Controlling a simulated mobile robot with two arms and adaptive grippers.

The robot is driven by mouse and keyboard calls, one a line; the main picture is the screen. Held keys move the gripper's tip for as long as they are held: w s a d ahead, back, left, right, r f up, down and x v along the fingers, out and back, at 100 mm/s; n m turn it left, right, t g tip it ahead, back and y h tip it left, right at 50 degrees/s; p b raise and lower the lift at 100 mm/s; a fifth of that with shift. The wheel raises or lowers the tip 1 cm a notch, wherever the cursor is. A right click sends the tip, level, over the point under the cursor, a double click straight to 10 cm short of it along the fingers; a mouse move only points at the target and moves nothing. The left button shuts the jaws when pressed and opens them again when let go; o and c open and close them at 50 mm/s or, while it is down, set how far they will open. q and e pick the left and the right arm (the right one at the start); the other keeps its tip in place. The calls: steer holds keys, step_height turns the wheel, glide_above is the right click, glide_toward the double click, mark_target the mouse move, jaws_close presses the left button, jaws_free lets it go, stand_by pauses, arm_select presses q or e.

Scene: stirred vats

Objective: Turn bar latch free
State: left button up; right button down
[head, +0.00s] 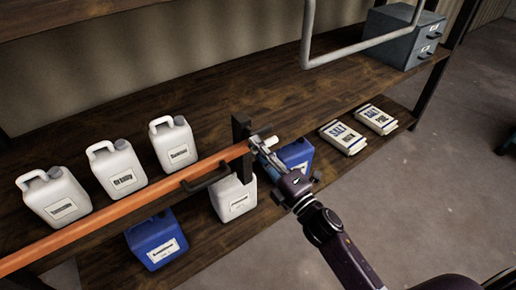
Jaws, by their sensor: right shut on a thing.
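An orange bar (130,207) runs from the lower left across the front of the shelves to a dark upright bracket (241,145). A black handle (207,177) sits on the bar near that end. A small light-coloured latch (266,139) sticks out at the bracket. My right gripper (262,146) is at this latch, its fingers shut on it; the fingertips are small and partly hide the latch. My left gripper does not show.
Blue jugs (157,240) and a white jug (234,197) stand lower. Labelled packs (343,137) lie at right. A grey drawer box (403,37) and a grey hanging tube frame (357,47) are above.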

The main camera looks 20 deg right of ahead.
steer(key=shift+f, duration=0.1)
steer(key=c, duration=1.8)
jaws_free()
steer(key=shift+c, duration=0.2)
steer(key=v, duration=1.2)
